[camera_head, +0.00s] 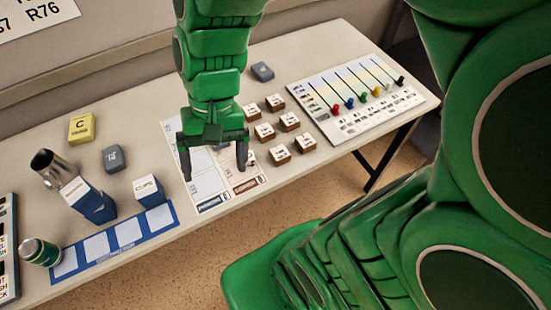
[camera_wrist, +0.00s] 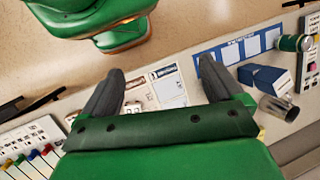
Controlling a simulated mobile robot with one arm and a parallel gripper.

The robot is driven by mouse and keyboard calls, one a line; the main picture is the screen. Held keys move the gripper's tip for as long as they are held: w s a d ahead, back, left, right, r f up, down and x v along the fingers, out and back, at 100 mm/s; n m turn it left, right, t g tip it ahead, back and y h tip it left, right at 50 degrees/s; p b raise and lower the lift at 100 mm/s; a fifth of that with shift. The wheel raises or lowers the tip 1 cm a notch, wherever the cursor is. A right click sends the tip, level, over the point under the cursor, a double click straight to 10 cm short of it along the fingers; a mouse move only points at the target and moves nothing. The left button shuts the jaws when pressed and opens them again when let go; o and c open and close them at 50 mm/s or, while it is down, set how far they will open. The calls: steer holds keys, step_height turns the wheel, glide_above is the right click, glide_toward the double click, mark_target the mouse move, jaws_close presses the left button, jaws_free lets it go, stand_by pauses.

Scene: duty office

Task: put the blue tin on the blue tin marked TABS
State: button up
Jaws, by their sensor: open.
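Two small slate-blue tins stand on the table in the head view. One (camera_head: 117,158) is at the left, beside the yellow tin, and carries a pale mark that I cannot read clearly. The other (camera_head: 262,72) is at the back, right of my arm, with no mark I can read. The two tins are far apart. My gripper (camera_head: 215,172) is open and empty, pointing down over the printed cards between them. It also shows open in the wrist view (camera_wrist: 162,68), where I cannot make out either tin.
A yellow tin (camera_head: 82,128), a tilted metal cup (camera_head: 48,165), a blue box (camera_head: 92,203), a CLIPS box (camera_head: 149,191) and a green can (camera_head: 40,252) stand left. Several small labelled blocks (camera_head: 279,154) and a board with coloured knobs (camera_head: 350,128) lie right.

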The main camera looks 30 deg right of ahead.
steer(key=s+d+r+n+t+h, duration=0.1)
steer(key=s+d+h, duration=0.2)
steer(key=s+d, duration=0.3)
steer(key=d, duration=0.3)
steer(key=shift+d+r+n, duration=0.15)
steer(key=shift+r+n, duration=0.05)
steer(key=shift+n, duration=0.1)
